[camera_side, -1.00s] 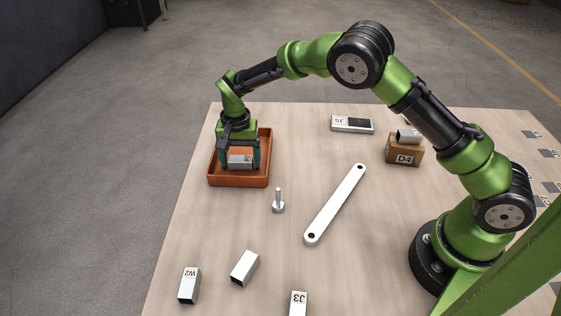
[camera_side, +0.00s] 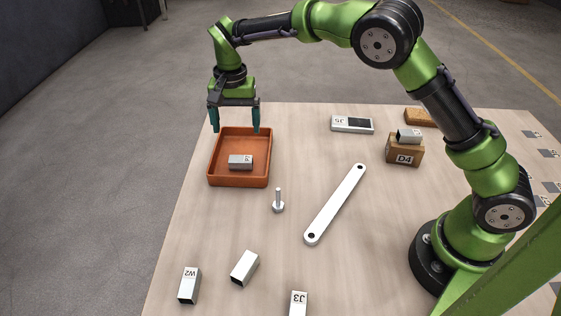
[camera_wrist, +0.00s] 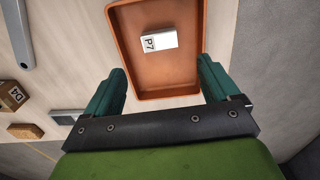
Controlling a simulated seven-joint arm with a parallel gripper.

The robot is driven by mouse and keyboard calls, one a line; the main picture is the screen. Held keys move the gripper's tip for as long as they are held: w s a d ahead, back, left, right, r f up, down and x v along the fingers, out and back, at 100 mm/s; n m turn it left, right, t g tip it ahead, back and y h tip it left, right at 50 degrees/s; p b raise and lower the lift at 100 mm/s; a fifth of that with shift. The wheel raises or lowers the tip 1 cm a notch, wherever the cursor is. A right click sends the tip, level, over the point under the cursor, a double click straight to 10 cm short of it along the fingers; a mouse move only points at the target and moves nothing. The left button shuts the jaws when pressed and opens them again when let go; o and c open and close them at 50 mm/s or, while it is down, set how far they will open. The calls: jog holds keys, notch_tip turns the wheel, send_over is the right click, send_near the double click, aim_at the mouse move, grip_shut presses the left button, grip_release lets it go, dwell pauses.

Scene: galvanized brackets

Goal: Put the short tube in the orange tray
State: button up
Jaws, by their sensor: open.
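The orange tray (camera_side: 213,172) stands at the far left of the table. A short grey tube (camera_side: 240,162) lies on the tray's floor, apart from my gripper. In the wrist view the tube (camera_wrist: 158,41) is marked P7 and lies inside the tray (camera_wrist: 168,84). My gripper (camera_side: 235,128) hangs above the tray's back part, fingers pointing down, open and empty. The wrist view also shows my gripper (camera_wrist: 165,75) with its two green fingers wide apart.
A long white link bar (camera_side: 335,205) and an upright bolt (camera_side: 279,203) are right of the tray. A W2 tube (camera_side: 189,286), an unmarked tube (camera_side: 245,268) and a J3 tube (camera_side: 298,304) lie in front. A J5 piece (camera_side: 352,125) and a D4 box (camera_side: 404,152) are behind right.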

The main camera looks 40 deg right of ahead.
jog(key=s+d+r+n+t+y, duration=0.1)
jog(key=s+d+r, duration=0.2)
jog(key=s+r, duration=0.3)
jog(key=s+d+r+n+t+y, duration=0.1)
jog(key=s+d+r+t, duration=0.1)
jog(key=s+d+r, duration=0.4)
jog(key=s+n+t, duration=0.3)
jog(key=s+t, duration=0.1)
jog(key=s, duration=1.2)
jog(key=shift+d+r, duration=0.15)
jog(key=shift+d, duration=0.1)
